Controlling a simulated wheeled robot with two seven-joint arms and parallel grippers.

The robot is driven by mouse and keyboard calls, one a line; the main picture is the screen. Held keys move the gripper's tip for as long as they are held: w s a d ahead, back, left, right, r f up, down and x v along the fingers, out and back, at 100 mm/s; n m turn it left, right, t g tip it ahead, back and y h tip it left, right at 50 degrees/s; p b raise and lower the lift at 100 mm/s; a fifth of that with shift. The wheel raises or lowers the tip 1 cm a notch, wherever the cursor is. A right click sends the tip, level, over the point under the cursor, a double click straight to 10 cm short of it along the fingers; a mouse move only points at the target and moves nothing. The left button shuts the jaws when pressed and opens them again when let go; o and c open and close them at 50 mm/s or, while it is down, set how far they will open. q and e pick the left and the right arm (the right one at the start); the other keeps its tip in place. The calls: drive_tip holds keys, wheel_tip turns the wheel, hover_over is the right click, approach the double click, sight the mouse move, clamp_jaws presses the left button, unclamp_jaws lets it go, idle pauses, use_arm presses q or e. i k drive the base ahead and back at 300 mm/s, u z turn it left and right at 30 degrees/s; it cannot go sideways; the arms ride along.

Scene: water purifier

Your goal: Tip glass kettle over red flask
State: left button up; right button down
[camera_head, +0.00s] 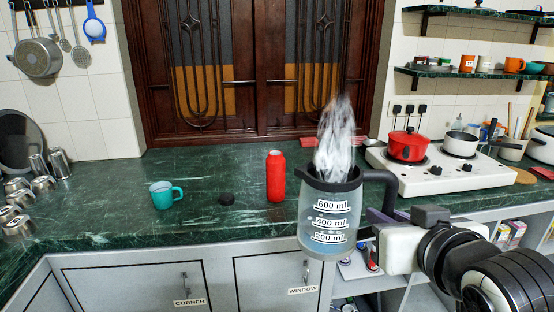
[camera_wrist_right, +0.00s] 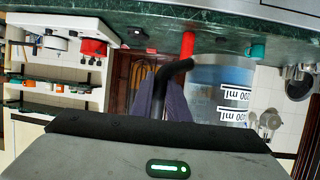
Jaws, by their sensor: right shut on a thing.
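The glass kettle (camera_head: 330,215) has a dark rim, a black handle and 200, 400 and 600 ml marks. It is held upright in front of the counter's front edge, and white steam rises from it. My right gripper (camera_head: 376,222) is shut on the kettle's handle; in the right wrist view the kettle (camera_wrist_right: 218,88) is beyond the fingers (camera_wrist_right: 160,100). The red flask (camera_head: 276,176) stands upright on the green counter, left of and behind the kettle, apart from it. It also shows in the right wrist view (camera_wrist_right: 187,44). My left gripper is not in view.
A dark round lid (camera_head: 227,199) and a teal mug (camera_head: 165,195) are on the counter (camera_head: 110,215) left of the flask. A white stove (camera_head: 450,178) with a red pot (camera_head: 407,146) is at the right. Metal cups (camera_head: 40,180) are at far left.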

sight(275, 161)
drive_tip(key=u, duration=0.2)
drive_tip(key=i, duration=0.85)
drive_tip(key=u, duration=0.4)
